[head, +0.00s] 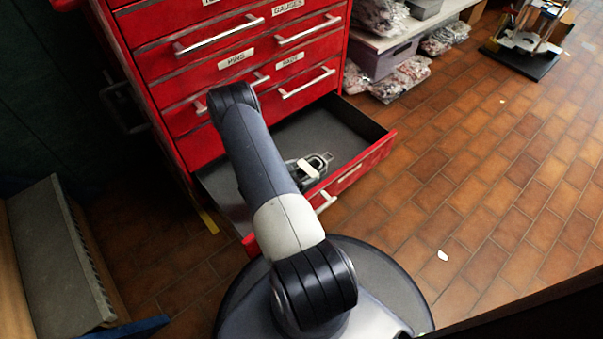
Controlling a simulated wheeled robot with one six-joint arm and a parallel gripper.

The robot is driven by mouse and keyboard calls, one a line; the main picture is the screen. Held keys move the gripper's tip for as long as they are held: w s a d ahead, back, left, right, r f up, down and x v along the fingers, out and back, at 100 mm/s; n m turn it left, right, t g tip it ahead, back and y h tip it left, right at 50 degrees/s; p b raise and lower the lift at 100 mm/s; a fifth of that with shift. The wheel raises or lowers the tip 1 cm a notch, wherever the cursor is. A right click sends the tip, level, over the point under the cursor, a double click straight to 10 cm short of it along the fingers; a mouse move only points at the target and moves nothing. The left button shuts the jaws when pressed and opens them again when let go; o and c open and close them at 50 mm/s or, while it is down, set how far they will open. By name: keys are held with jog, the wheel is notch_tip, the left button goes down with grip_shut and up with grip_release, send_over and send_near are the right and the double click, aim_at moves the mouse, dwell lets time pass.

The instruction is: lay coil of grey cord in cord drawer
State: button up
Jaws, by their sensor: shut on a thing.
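A red drawer (372,160) at the bottom of the red cabinet is pulled open, with a dark grey inside. A pale label on its front cannot be read from here. My gripper (320,160) shows over the open drawer, partly hidden behind my own arm. It is shut on a small grey thing with a pale band, which looks like the coil of grey cord (308,169). Its outline blends with the gripper and the drawer floor. I cannot tell whether the coil touches the drawer floor.
Closed drawers (235,65) with metal handles rise above the open one. A shelf with a grey bin (383,60) and plastic bags stands to the right. A grey panel (60,255) stands at the lower left. The tiled floor (490,190) on the right is mostly clear.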

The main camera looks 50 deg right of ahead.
jog(key=shift+f+b, duration=0.45)
jog(key=shift+b, duration=0.1)
jog(key=shift+f, duration=0.15)
jog(key=o, duration=1)
jog(key=shift+c, duration=0.2)
jog(key=shift+r+p, duration=0.75)
jog(key=shift+r, duration=0.1)
jog(key=p+v, duration=0.3)
jog(key=v, duration=0.8)
jog(key=shift+a, duration=0.45)
jog(key=shift+w, duration=0.1)
